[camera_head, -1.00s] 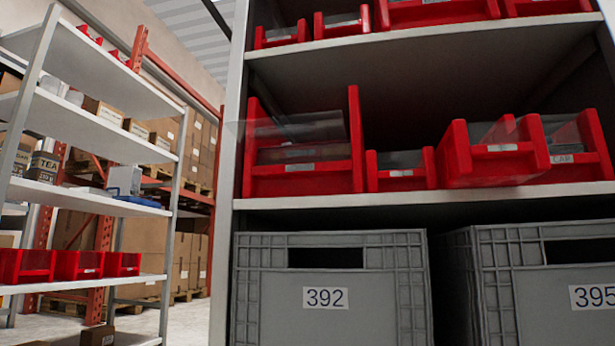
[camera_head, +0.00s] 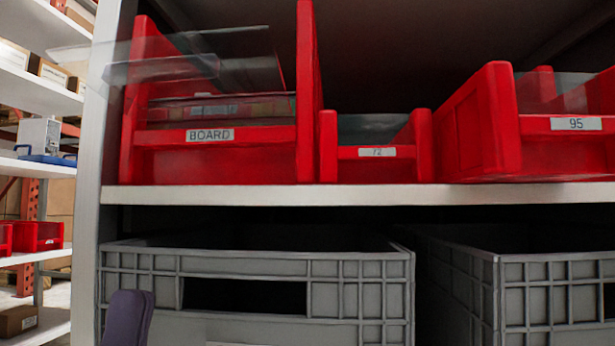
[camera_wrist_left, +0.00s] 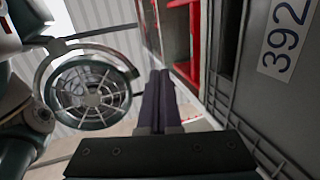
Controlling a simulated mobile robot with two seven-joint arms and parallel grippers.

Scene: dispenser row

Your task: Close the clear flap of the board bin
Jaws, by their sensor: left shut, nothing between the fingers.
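The board bin (camera_head: 215,168) is a red open-front bin labelled BOARD, at the left end of the middle shelf in the head view. Its clear flap (camera_head: 190,62) is raised and sticks out toward me and left, past the bin's side wall. Some contents show behind the front lip. My left gripper (camera_head: 128,318) is low at the left, below the shelf and in front of the grey crate, apart from the flap. In the left wrist view its two dark fingers (camera_wrist_left: 157,100) are together and empty. My right gripper is not in view.
A small red bin (camera_head: 377,165) and a larger red bin labelled 95 (camera_head: 480,125) stand to the right. The white shelf edge (camera_head: 300,197) lies between my gripper and the bin. A grey crate (camera_head: 345,300) stands below; the shelf post (camera_head: 103,110) is at left.

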